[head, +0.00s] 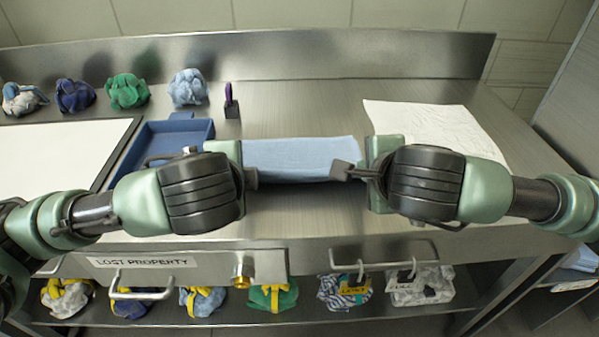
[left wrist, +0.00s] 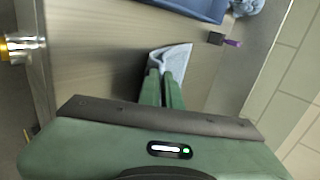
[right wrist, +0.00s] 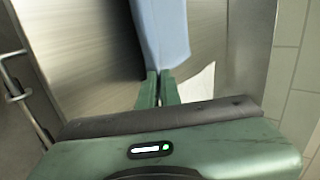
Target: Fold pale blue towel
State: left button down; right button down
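The pale blue towel (head: 300,158) is a narrow, flat strip stretched left to right between my two grippers over the steel counter. My left gripper (head: 252,178) is at its left end; in the left wrist view its fingers are close together on the towel (left wrist: 175,58). My right gripper (head: 343,171) is at its right end; in the right wrist view its fingers are nearly together with the towel (right wrist: 165,35) at their tips. A dark shadow lies along the towel's near edge. My grippers hide parts of both ends.
A blue tray (head: 165,135) and a white board (head: 60,150) lie to the left. A white cloth (head: 430,128) lies at the right. A small dark block with a purple item (head: 231,103) stands behind the towel. Several bundled cloths (head: 126,91) line the back left.

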pick_arm(q)
jog(key=shift+s+f+t, duration=0.2)
jog(key=shift+f+t, duration=0.1)
jog(key=shift+f, duration=0.25)
pick_arm(e)
jog(key=shift+s+f+t, duration=0.25)
jog(key=shift+f+t, duration=0.05)
jog(key=shift+f, duration=0.25)
pick_arm(q)
jog(key=shift+s, duration=0.2)
pick_arm(e)
jog(key=shift+s, duration=0.15)
pick_arm(q)
jog(key=c, duration=1.3)
grip_release()
pick_arm(e)
jog(key=c, duration=1.3)
grip_release()
jog(key=shift+r, duration=0.1)
